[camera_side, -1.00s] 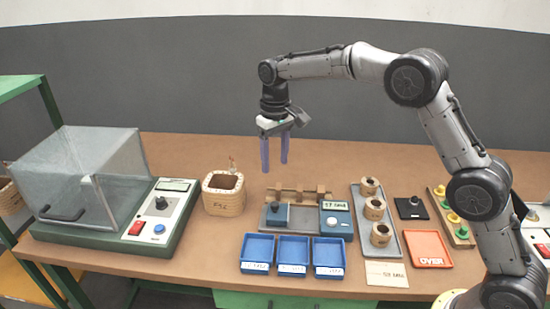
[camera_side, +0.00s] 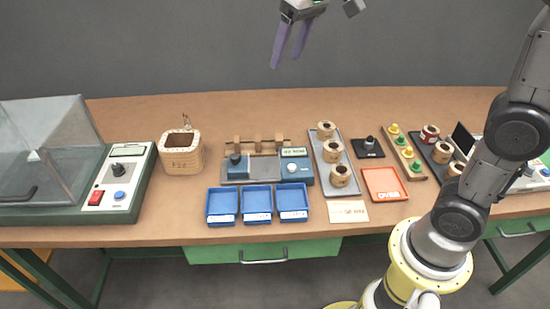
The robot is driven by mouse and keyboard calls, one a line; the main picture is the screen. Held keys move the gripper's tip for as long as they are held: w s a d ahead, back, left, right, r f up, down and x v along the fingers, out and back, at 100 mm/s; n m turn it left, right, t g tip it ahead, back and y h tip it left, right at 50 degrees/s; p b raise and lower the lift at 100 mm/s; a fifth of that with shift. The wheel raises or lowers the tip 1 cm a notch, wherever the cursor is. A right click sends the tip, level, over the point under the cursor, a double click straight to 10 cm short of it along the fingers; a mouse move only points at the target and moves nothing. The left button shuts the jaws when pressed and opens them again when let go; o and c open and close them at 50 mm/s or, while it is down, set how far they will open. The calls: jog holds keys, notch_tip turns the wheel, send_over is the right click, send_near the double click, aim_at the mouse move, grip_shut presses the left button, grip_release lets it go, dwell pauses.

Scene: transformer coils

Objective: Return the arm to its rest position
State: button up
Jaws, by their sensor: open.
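My gripper (camera_side: 287,62) shows at the top of the side view, high above the back of the table. Its two purple fingers point down and stand apart, with nothing between them. It touches nothing. My arm rises from its yellow-ringed base at the lower right, and its upper links run out of the frame at the top.
The wooden table (camera_side: 225,108) holds three blue trays (camera_side: 221,220), a grey coil tray (camera_side: 343,189), a red-orange tray (camera_side: 384,183), a blue-grey device (camera_side: 265,169), a wooden box (camera_side: 182,158) and a clear-lidded machine (camera_side: 45,150). The back strip is clear.

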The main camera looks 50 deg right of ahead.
jog(key=s+d+f+t, duration=0.1)
jog(key=s+f, duration=0.4)
jog(key=s, duration=0.6)
jog(key=s+d+f+t, duration=0.1)
jog(key=s+f, duration=0.4)
jog(key=s, duration=0.5)
jog(key=shift+s+f+n, duration=0.25)
jog(key=shift+s+n, duration=0.05)
jog(key=shift+s, duration=0.1)
